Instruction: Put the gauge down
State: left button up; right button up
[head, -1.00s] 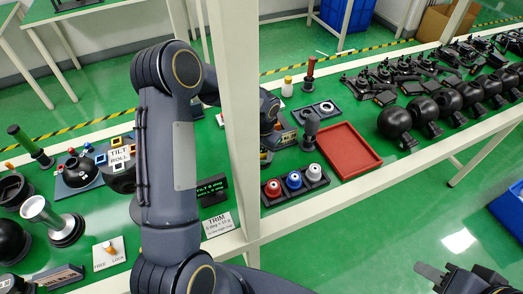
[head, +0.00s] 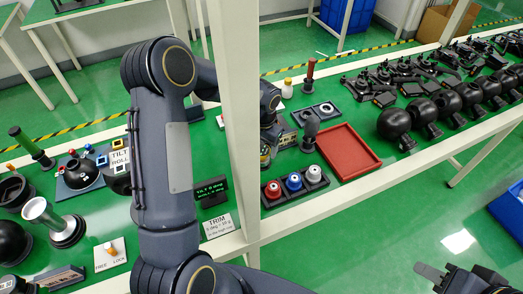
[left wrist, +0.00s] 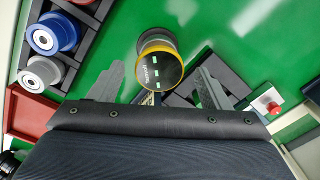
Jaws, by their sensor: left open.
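In the left wrist view, the likely gauge (left wrist: 160,72) is a round device with a yellow rim and a dark face with pale green marks. It is between the two fingers of my left gripper (left wrist: 163,58), which is open, with a visible gap on each side. What lies under the gauge is partly hidden. In the head view, my left arm and a pale post hide most of that gripper, and I cannot make out the gauge clearly. My right gripper (head: 455,277) is at the bottom right, partly cut off, over the floor; its jaw state is unclear.
A red tray (head: 349,158) lies on the green bench, with a dark rack of red, blue and white knobs (head: 293,181) near its left front. A dark frame (left wrist: 226,78) is right of the gauge. Black spheres (head: 394,122) line the right bench. The pale post (head: 240,120) stands mid-view.

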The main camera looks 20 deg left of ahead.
aim_at(262, 151)
pick_arm(q)
notch_tip(262, 151, up, 9)
jog(key=shift+d+r+b, duration=0.15)
jog(key=shift+d+b, duration=0.05)
jog(key=shift+b, duration=0.1)
jog(key=shift+s, duration=0.1)
dwell(0.4)
